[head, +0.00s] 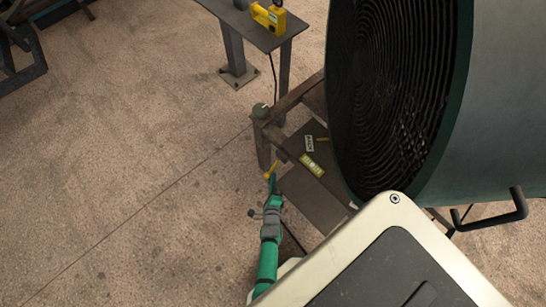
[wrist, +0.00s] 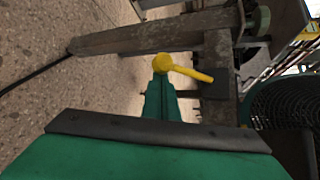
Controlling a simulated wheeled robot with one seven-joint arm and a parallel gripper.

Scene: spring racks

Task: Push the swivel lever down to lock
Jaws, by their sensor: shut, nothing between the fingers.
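The swivel lever is yellow, with a round hub and a short tapered handle. In the wrist view the lever (wrist: 188,71) lies just beyond my fingertips, its handle running right and slightly down in the picture. In the head view the lever (head: 270,171) is small, beside the dark metal frame. My gripper (head: 272,183) is green and shut with nothing in it; it also shows in the wrist view (wrist: 160,82). Its tip is close to the lever's hub; I cannot tell whether they touch. The lever's mount is partly hidden behind my gripper.
A rusty metal frame (wrist: 150,38) stands around the lever. A large round drum (head: 400,80) with a dark ribbed face is to the right. A small table (head: 240,22) holding a yellow device (head: 268,17) stands behind.

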